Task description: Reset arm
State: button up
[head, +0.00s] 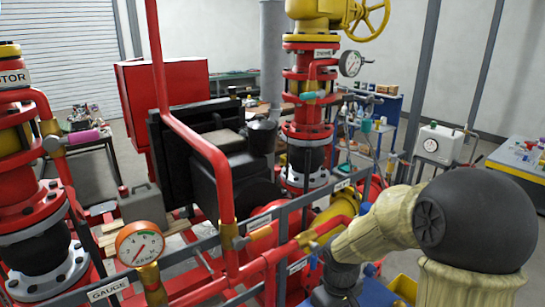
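My arm shows at the right of the head view, with a large dark elbow joint and beige links. The forearm reaches left from the elbow and ends in a dark wrist part that bends down at the lower middle, in front of the skid's pipes. The wrist runs towards the bottom edge of the picture. The fingers of my gripper do not show, so I cannot see whether it holds anything.
Red pipes and a valve column with a yellow handwheel (368,17) rise behind the wrist.

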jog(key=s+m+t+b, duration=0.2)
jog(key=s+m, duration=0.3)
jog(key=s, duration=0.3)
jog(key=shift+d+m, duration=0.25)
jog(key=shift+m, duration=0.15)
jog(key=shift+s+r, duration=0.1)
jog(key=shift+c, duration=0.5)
